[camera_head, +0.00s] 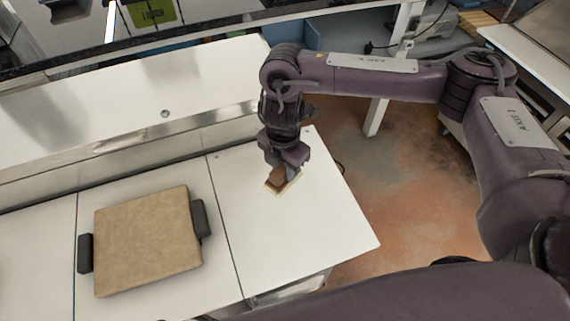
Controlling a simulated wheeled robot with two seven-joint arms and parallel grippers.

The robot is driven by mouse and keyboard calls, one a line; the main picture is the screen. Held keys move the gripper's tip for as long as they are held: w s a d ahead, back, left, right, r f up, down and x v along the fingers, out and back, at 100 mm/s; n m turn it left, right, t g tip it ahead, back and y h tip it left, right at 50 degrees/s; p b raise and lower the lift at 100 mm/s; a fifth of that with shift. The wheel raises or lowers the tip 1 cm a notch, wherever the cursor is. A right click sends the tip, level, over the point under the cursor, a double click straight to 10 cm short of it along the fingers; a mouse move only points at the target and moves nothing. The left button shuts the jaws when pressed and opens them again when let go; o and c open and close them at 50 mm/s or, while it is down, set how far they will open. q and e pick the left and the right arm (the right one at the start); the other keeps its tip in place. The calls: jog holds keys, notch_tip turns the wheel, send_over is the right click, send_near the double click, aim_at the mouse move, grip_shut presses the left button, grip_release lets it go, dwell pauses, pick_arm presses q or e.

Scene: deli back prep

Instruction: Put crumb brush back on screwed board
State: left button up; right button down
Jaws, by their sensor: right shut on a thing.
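The crumb brush (274,184) is a small brown block with a pale edge, low over or on the white counter. My right gripper (283,174) is shut on it from above. I cannot tell whether the brush touches the counter. The board (148,240) is a tan square slab with dark grey blocks on its left and right sides, lying on the counter left of the brush. No screws can be made out on it. My left gripper is not in view.
Reddish floor (410,190) lies beyond the right edge. A blue bin (292,38) stands at the back.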

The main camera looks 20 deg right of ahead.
jog(key=shift+d, duration=0.25)
notch_tip(320, 180, down, 2)
jog(key=shift+f+b, duration=0.1)
jog(key=shift+b, duration=0.55)
notch_tip(320, 180, down, 3)
jog(key=shift+f+b, duration=0.2)
jog(key=shift+b, duration=0.95)
jog(key=shift+f+b, duration=0.35)
jog(key=shift+f, duration=0.15)
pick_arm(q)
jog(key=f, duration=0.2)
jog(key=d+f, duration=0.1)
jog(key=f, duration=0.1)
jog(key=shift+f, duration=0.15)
pick_arm(e)
jog(key=shift+w+f, duration=0.1)
jog(key=shift+f, duration=0.05)
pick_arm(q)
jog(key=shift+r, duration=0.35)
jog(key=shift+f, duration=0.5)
pick_arm(e)
jog(key=shift+f, duration=0.6)
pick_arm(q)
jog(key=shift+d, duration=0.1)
